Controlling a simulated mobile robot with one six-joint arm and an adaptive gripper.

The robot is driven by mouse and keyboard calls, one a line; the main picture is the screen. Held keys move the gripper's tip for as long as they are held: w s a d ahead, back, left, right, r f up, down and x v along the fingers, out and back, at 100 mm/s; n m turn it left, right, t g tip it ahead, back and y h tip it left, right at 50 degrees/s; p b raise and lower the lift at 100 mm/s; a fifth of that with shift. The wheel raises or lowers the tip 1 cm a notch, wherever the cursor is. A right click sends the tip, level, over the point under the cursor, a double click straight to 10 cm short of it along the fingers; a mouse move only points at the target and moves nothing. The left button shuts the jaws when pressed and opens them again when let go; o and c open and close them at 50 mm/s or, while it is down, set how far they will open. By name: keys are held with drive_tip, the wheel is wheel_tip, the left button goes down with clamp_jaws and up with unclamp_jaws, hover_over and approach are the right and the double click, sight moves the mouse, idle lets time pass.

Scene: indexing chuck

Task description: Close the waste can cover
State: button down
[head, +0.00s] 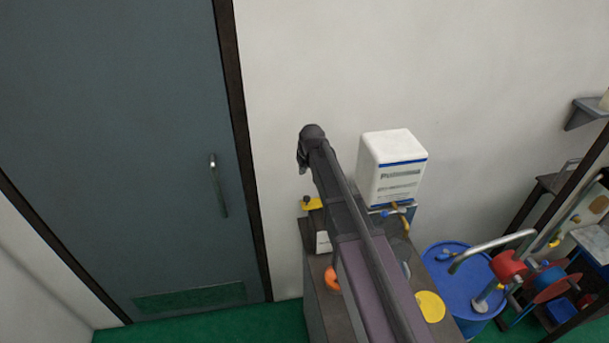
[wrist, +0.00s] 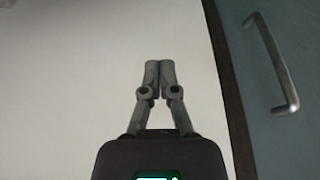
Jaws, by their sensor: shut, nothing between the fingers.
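No waste can or cover can be made out for certain in either view. A blue drum (head: 450,262) stands on the floor at the lower right of the head view, and I cannot tell whether it is the waste can. My gripper (wrist: 159,68) is shut and empty in the wrist view, with pale wall behind its fingers. In the head view my arm reaches up over the cabinet, and its end is near the wall, left of a white container and far from the drum. My arm hides part of the cabinet top.
A dark cabinet (head: 315,300) carries the white container (head: 392,165), a yellow disc (head: 430,306) and an orange round thing (head: 331,279). A grey door with a handle (head: 218,185) is at left. A cluttered rack with red and blue reels (head: 510,267) is at right.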

sight(315, 199)
drive_tip(key=shift+s+d+f+b, duration=0.1)
drive_tip(key=shift+s+f+b, duration=0.05)
drive_tip(key=shift+f+b, duration=2.15)
drive_tip(key=shift+s+d+f+b, duration=0.1)
drive_tip(key=shift+s+f+b, duration=0.05)
drive_tip(key=shift+f+b, duration=2.15)
